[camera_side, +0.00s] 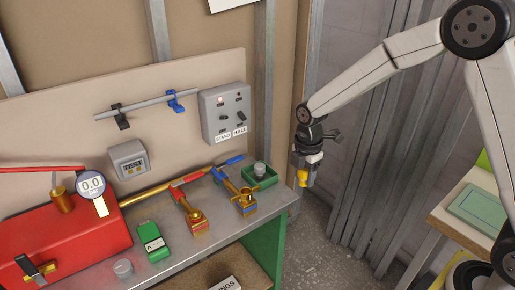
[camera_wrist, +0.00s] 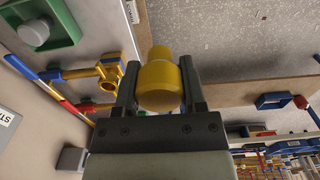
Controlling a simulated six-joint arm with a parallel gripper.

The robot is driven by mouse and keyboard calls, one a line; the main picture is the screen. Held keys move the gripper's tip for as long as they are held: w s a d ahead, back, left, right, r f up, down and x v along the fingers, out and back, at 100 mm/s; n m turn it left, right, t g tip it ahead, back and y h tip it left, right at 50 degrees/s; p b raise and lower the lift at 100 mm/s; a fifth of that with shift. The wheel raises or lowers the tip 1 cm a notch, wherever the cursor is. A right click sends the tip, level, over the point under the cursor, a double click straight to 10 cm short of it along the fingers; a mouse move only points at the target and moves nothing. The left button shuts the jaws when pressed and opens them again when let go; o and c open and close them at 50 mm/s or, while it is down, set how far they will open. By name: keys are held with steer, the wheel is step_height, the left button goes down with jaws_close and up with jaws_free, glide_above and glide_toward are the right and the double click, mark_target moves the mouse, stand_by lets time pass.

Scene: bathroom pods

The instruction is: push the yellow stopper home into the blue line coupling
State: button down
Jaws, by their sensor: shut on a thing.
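The yellow stopper (camera_wrist: 160,82) is a stepped round plug with a wide part and a narrower end. My gripper (camera_wrist: 158,92) is shut on its sides, one finger on each side. In the side view my gripper (camera_side: 307,168) hangs to the right of the bench, with the stopper (camera_side: 302,179) low between its fingers. The blue line coupling (camera_side: 246,204) is a brass fitting with blue parts near the bench's right front edge. It also shows in the wrist view (camera_wrist: 109,69), left of the stopper and apart from it. Its opening is partly visible.
A red-marked coupling (camera_side: 195,222) stands left of the blue one. A green tray (camera_side: 270,181) with a grey knob sits behind it. A switch box (camera_side: 226,104) is on the back panel. A green device (camera_side: 153,242) lies on the bench. Open floor (camera_side: 318,238) lies right of the bench.

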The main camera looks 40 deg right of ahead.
steer(key=w+a+r, duration=0.1)
steer(key=w+a, duration=0.9)
steer(key=w, duration=0.1)
steer(key=shift+w+a+r, duration=0.2)
steer(key=shift+w+r, duration=0.15)
steer(key=shift+f, duration=0.25)
steer(key=shift+f, duration=2.65)
steer(key=shift+f, duration=1.75)
steer(key=shift+c, duration=0.4)
jaws_free()
steer(key=shift+r, duration=0.15)
step_height(320, 180, up, 8)
steer(key=shift+f, duration=0.25)
